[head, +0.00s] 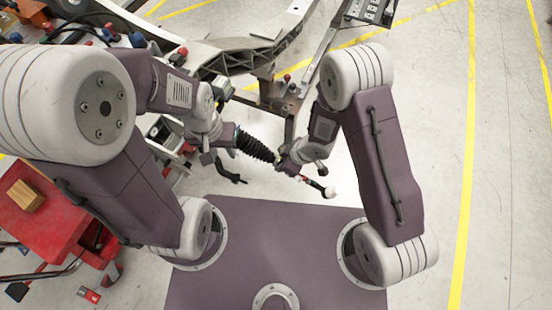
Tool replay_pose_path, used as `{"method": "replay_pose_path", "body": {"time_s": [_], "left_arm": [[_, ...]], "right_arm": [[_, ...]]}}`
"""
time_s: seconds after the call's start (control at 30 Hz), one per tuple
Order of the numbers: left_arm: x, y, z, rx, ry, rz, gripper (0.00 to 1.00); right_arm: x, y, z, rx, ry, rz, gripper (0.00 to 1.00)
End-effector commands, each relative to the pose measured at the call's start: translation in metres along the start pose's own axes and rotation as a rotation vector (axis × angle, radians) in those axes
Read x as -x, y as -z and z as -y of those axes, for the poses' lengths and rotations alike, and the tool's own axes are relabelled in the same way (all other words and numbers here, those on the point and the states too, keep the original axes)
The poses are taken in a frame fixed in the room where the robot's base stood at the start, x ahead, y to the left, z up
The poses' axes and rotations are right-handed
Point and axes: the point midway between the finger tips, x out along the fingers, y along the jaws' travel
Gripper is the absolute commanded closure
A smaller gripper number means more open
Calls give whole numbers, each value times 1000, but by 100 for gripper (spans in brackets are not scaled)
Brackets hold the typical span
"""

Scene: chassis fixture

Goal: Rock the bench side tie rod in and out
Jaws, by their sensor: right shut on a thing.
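The tie rod (315,183) sticks out to the lower right of a ribbed black bellows (256,146), with a pale tip at its outer end. My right gripper (285,166) is shut on the tie rod just outside the bellows. My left gripper (224,137) is at the inner, upper-left end of the bellows. Its fingers are small and partly hidden by its own wrist, so I cannot tell whether it is open or shut, or whether it touches the part there.
A grey metal chassis frame (247,57) spans the top, with a post (290,100) behind the bellows. A red cart (35,220) with a wooden block (25,195) stands at left. The floor at right is clear.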

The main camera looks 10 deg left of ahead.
Motion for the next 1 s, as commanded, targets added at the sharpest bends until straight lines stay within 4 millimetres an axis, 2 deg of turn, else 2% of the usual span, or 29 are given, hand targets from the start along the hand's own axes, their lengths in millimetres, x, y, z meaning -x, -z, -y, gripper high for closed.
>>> {"method": "replay_pose_path", "body": {"time_s": [0.17, 1.0], "left_arm": [[-1, 0, 0, 0, 0, 0, 64], [-2, 0, 0, 0, 0, 0, 64]], "right_arm": [[-1, 4, 0, 4, -1, -15, 100], [6, -11, -1, 0, -2, -4, 100]]}}
